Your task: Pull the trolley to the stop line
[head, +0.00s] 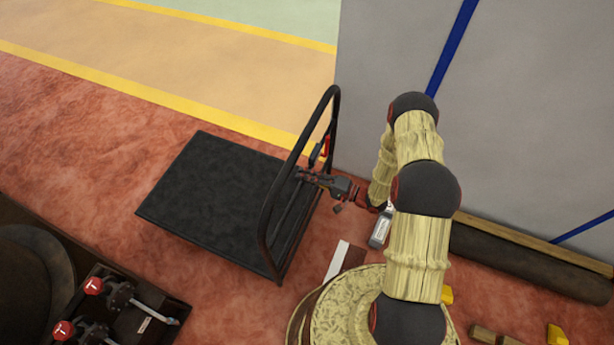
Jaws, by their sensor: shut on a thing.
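The trolley (210,195) has a flat black platform and a tall black hoop handle (268,210) along its right side. A red part (326,146) and a small dark box sit on the handle's far side. My gripper (302,173) reaches in from the right and is shut on the trolley handle, near the middle of the hoop; the exact contact is small and partly hidden. A white strip (337,260) lies on the red floor between the trolley and my base. I cannot tell whether it or a yellow floor line (150,94) is the stop line.
A grey wall (470,130) with blue stripes stands behind my arm. A dark roll (530,262) lies along its foot. Red-knobbed levers (92,286) on a dark unit stand at the lower left. Red floor is clear left of the trolley.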

